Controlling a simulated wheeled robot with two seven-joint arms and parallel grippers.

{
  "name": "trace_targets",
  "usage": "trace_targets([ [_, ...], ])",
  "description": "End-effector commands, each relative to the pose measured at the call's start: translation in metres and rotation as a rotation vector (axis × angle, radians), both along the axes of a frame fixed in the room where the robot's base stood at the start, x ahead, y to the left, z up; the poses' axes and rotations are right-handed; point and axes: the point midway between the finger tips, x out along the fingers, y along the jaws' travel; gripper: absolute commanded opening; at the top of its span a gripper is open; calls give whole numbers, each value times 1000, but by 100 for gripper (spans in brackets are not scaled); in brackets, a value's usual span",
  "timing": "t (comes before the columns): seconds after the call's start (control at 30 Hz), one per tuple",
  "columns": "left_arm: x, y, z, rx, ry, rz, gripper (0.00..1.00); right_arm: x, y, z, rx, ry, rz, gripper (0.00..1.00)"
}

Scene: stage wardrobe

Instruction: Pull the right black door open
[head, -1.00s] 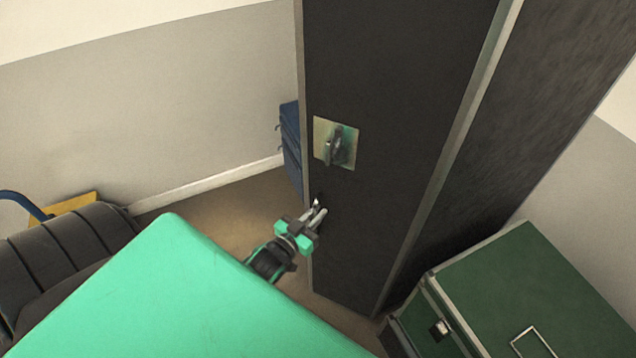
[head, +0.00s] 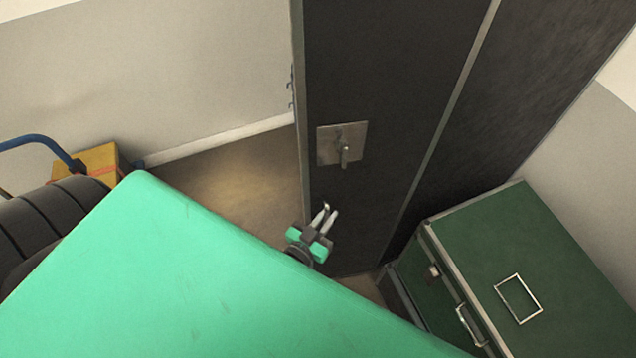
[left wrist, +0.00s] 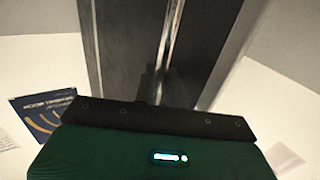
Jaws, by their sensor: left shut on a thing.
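The black door (head: 385,70) stands tall in the middle of the head view, with a pale metal strip down its left edge. A metal plate with a lever handle (head: 344,152) is on its face. My left gripper (head: 327,215) is at the door, below the plate and near the left edge. It is shut, apparently on part of the door; the exact grip point is too small to tell. In the left wrist view the dark panels and a bright upright strip (left wrist: 168,45) rise just beyond the gripper. My right gripper is not in view.
A green case (head: 540,255) with metal edges stands close at the right of the door. A yellow box (head: 98,160) and a dark ribbed object (head: 50,215) are at the left. Bare floor (head: 230,180) lies left of the door.

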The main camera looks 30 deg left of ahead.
Motion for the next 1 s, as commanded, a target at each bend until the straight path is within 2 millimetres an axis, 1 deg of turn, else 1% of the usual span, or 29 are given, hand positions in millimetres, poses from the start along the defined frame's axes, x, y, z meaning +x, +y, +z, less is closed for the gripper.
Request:
trace_targets([
  [0.03,-5,-9,2,-3,0,-1,0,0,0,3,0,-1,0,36],
  [0.2,-16,-28,2,-2,-2,-2,0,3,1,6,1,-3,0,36],
  [0.4,-23,-41,2,0,-3,-2,0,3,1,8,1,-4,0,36],
  [0.6,-25,-45,2,0,-5,-3,0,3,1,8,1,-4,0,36],
  [0.93,-25,-45,2,0,-5,-3,0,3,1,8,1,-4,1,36],
  [0.97,-25,-45,2,0,-5,-3,17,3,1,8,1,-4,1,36],
  [1.0,-25,-45,2,0,-5,-3,17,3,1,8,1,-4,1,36],
])
